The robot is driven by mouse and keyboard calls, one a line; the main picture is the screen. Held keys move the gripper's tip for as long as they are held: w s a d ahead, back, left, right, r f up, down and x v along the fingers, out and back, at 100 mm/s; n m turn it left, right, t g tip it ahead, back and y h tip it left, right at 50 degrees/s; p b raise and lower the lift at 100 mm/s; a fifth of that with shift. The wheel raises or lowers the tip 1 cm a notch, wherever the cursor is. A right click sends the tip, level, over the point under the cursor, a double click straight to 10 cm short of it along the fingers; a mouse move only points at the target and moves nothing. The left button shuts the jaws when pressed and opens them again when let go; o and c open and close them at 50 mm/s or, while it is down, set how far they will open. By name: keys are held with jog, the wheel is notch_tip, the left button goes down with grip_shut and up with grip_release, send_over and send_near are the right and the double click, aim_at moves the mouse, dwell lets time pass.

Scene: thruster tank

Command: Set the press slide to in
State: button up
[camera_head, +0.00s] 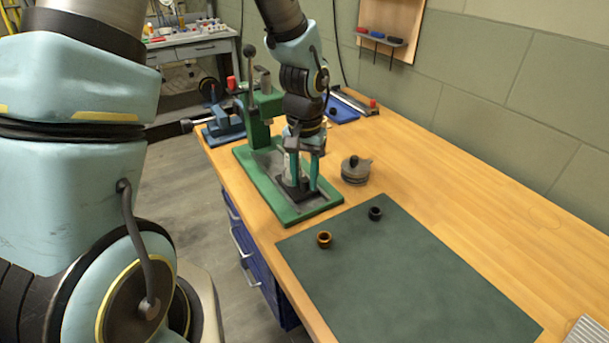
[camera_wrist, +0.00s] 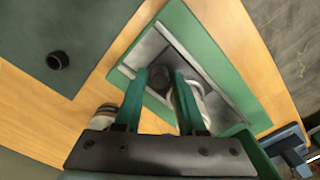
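The green press (camera_head: 262,112) stands on a green base at the near left of the bench. A grey metal channel (camera_head: 322,205) runs along its base, with a dark slide block (camera_head: 291,194) in it. A pale cylindrical part shows beside my fingers, partly hidden by them. My gripper (camera_head: 303,185) points down over the base, its teal fingers apart. In the wrist view my gripper (camera_wrist: 160,72) is over the channel (camera_wrist: 152,48); the pale part (camera_wrist: 196,98) is partly behind the right finger. I cannot tell whether a finger touches the slide.
A round grey part with a black knob (camera_head: 355,170) stands right of the press. An orange ring (camera_head: 324,239) and a black ring (camera_head: 375,213) lie on the dark green mat (camera_head: 410,280).

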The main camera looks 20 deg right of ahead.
grip_shut()
dwell(1.4)
